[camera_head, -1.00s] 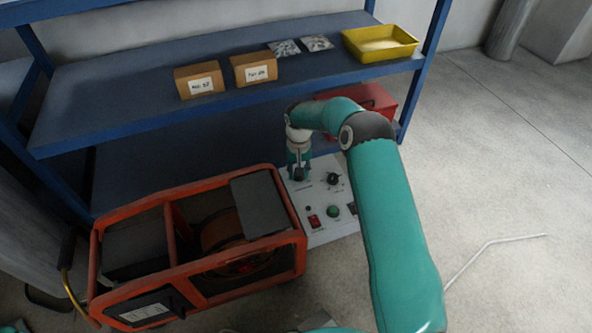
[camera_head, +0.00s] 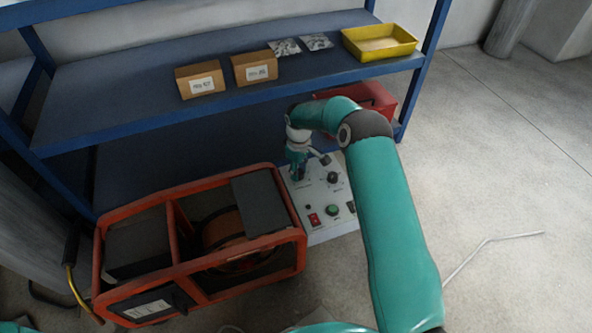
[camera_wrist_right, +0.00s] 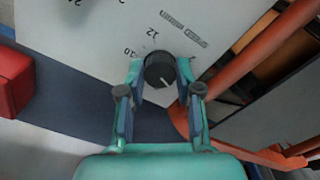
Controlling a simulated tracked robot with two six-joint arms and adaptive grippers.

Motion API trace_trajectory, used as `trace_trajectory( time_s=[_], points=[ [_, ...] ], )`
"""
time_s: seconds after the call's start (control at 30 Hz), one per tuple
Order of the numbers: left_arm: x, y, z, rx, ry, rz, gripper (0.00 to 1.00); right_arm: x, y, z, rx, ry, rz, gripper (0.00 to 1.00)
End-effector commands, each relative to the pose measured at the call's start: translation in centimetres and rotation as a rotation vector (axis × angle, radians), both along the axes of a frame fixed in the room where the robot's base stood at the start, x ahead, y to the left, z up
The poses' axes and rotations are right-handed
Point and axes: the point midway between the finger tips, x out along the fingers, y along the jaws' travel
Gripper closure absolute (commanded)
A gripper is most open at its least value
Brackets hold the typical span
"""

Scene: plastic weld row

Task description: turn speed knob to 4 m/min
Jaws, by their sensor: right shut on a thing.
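The white control panel (camera_head: 321,235) stands beside the orange-framed machine, and its top faces up. My right gripper (camera_head: 299,179) points down at the panel's far left corner. In the right wrist view my right gripper (camera_wrist_right: 160,73) is shut on a round black knob (camera_wrist_right: 158,68), with one finger on each side. The knob's white pointer line points to the lower right in that view. The printed numbers 10 and 12 show beside it; other marks near it are partly hidden by the fingers. My left gripper is not in view.
The panel also carries a second black knob (camera_head: 333,178), a red switch (camera_head: 314,219) and a green button (camera_head: 334,210). The orange frame (camera_head: 304,251) stands close on the left. A blue shelf (camera_head: 130,108) rises behind, with a red box (camera_head: 374,97) near its right post.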

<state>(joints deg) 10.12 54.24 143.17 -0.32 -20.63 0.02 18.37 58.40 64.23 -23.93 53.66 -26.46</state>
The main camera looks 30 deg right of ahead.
Motion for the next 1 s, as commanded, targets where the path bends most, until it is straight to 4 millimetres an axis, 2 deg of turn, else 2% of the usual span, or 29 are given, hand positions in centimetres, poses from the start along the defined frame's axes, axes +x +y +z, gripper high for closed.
trace_trajectory(
  time_s=[0.03, 0.4, 0.9, 0.93, 1.0],
  points=[
    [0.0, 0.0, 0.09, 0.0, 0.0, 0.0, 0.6, 0.61, 0.08, 0.39, -0.001, -0.021, 0.033, 1.0],
    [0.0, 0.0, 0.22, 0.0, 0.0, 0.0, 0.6, 0.62, 0.1, 0.36, -0.002, -0.021, 0.189, 1.0],
    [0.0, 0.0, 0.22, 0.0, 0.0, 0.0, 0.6, 0.64, 0.13, 0.35, -0.002, -0.021, 0.208, 1.0],
    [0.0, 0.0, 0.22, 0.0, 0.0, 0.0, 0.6, 0.63, 0.12, 0.35, -0.002, -0.021, 0.208, 0.63],
    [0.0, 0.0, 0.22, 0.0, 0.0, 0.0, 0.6, 0.59, 0.11, 0.33, -0.003, -0.019, 0.208, 0.51]
  ],
)
